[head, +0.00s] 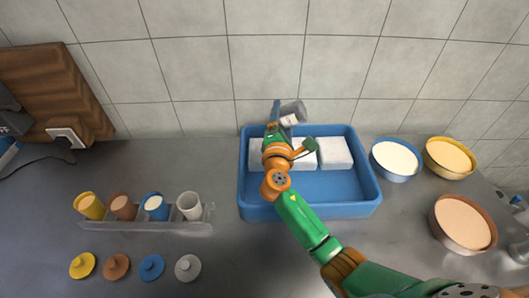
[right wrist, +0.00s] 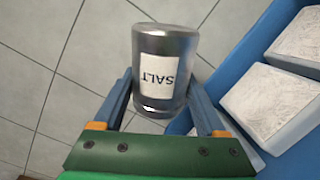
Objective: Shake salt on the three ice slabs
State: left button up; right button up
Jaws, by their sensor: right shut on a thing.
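The grey metal salt shaker (head: 292,113) with a white label is held tilted above the back edge of the blue tray (head: 330,188). My right gripper (head: 281,117) is shut on it. In the right wrist view the shaker (right wrist: 165,62) sits between the fingers, and its "SALT" label reads upside down. Three white ice slabs lie in a row along the tray's back: left (head: 256,153), middle (head: 308,158) and right (head: 335,153). My right arm partly hides the left and middle slabs. I cannot see salt falling.
A clear rack (head: 150,224) with several cups stands at the left, with several lids (head: 151,267) in front. Round bowls (head: 396,157) stand right of the tray. A tiled wall (head: 190,70) rises close behind it.

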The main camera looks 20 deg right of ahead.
jog(key=shift+s+d+r+p, duration=0.1)
jog(key=shift+s+d+p, duration=0.15)
jog(key=shift+d, duration=0.55)
jog(key=shift+s+d+p, duration=0.15)
jog(key=shift+d+p, duration=0.2)
jog(key=shift+d, duration=0.45)
jog(key=d, duration=0.2)
jog(key=s+d+p, duration=0.1)
jog(key=d, duration=0.2)
jog(key=shift+s+d, duration=0.15)
jog(key=shift+d, duration=0.05)
jog(key=m, duration=0.3)
jog(key=m+b, duration=0.1)
jog(key=m, duration=0.1)
jog(key=r+m+b, duration=0.1)
jog(key=m, duration=0.2)
jog(key=shift+m, duration=0.3)
